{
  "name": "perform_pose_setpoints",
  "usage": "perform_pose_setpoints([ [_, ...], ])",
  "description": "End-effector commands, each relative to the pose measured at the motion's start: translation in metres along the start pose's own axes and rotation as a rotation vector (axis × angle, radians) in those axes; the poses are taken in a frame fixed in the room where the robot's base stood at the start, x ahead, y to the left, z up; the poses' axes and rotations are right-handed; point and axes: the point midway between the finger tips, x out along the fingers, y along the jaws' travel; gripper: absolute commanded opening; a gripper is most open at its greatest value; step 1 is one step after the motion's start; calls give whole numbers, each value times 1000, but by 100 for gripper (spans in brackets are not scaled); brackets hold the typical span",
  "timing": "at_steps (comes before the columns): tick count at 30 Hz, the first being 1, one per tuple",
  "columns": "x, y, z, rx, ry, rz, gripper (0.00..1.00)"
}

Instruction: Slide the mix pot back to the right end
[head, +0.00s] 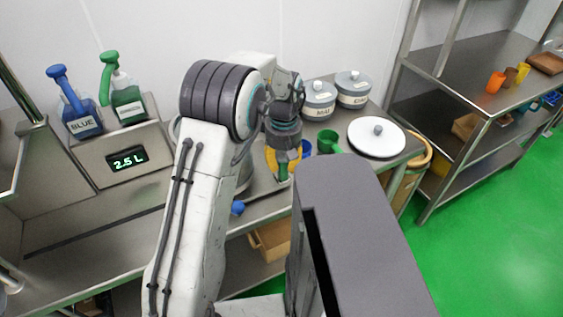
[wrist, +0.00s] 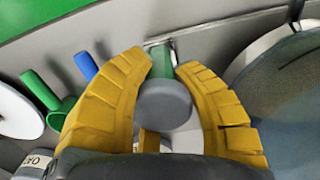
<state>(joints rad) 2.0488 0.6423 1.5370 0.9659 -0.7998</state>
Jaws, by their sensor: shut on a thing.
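The mix pot (head: 246,173) appears as a large round metal vessel, mostly hidden behind my arm in the head view. Its curved rim and dark interior show at the right of the wrist view (wrist: 292,85). My gripper (head: 283,158) is just right of the pot. In the wrist view its yellow fingers (wrist: 164,75) are closed around a green handle (wrist: 161,60) with a round grey end. The handle stands beside the pot near a small metal bracket. Whether the handle is joined to the pot cannot be seen.
Two lidded canisters (head: 319,100) stand behind. A blue knob (head: 238,207) is at the counter's front. A scale reading 2.5 L (head: 127,160) is left.

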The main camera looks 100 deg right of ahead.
Motion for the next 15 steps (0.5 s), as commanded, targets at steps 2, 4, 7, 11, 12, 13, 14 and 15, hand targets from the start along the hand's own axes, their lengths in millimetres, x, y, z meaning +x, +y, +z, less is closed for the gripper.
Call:
perform_pose_setpoints([
  [2, 0, 2, 0, 2, 3, 3, 0],
  [4, 0, 3, 0, 2, 4, 4, 0],
  [7, 0, 3, 0, 3, 5, 5, 0],
  [11, 0, 4, 0, 3, 6, 6, 0],
  [12, 0, 4, 0, 4, 6, 7, 33],
  [13, 0, 4, 0, 4, 6, 6, 35],
  [14, 0, 4, 0, 3, 6, 6, 38],
  [15, 0, 4, 0, 3, 6, 6, 42],
])
